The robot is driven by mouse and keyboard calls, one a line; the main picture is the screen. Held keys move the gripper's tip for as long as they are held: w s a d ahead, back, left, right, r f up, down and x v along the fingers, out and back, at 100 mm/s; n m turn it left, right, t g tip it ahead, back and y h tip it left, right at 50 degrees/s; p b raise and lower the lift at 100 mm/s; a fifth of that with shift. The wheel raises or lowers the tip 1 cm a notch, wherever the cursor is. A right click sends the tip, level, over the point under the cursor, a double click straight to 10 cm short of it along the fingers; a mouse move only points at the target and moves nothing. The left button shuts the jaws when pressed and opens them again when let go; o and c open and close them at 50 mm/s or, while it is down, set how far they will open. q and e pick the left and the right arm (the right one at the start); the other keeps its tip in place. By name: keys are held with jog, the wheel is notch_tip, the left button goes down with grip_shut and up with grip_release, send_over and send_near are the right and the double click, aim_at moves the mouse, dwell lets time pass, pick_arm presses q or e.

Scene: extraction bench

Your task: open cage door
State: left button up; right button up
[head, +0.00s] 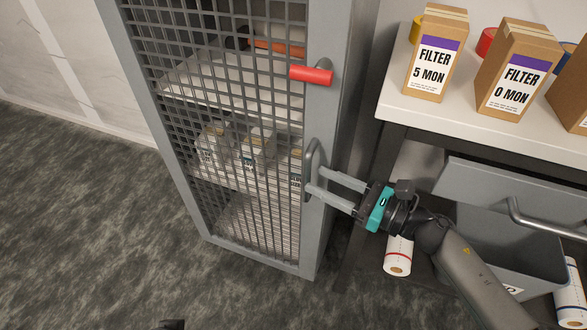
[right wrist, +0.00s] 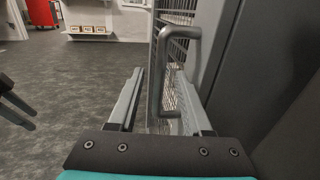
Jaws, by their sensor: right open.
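The cage door (head: 225,140) is a grey frame with wire mesh and looks shut against its cabinet. A grey bar handle (head: 311,150) stands upright on its right side. A red latch grip (head: 311,74) lies level above the handle, across the door's edge. My right gripper (head: 309,180) is open, with its fingertips at the lower part of the handle. In the right wrist view the handle (right wrist: 193,60) shows between the two open fingers (right wrist: 160,100); I cannot tell whether they touch it.
Shelves behind the mesh hold small boxes (head: 255,145). At the right, a bench (head: 393,107) carries filter boxes (head: 436,55). Below are a grey drawer (head: 480,190) and a white roll (head: 398,256). The carpet (head: 90,220) in front and left of the cage is clear.

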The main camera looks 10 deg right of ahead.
aim_at(304, 173)
jog(key=x, duration=0.7)
jog(key=shift+w+f+b, duration=0.1)
jog(key=shift+b, duration=0.2)
pick_arm(q)
jog(key=shift+w+r, duration=0.1)
jog(key=shift+r, duration=0.8)
pick_arm(e)
jog(key=shift+w+a, duration=0.1)
jog(key=shift+a, duration=0.05)
pick_arm(q)
jog(key=shift+f, duration=0.25)
pick_arm(e)
grip_shut()
pick_arm(q)
jog(key=shift+w+r, duration=0.15)
jog(key=shift+r, duration=0.1)
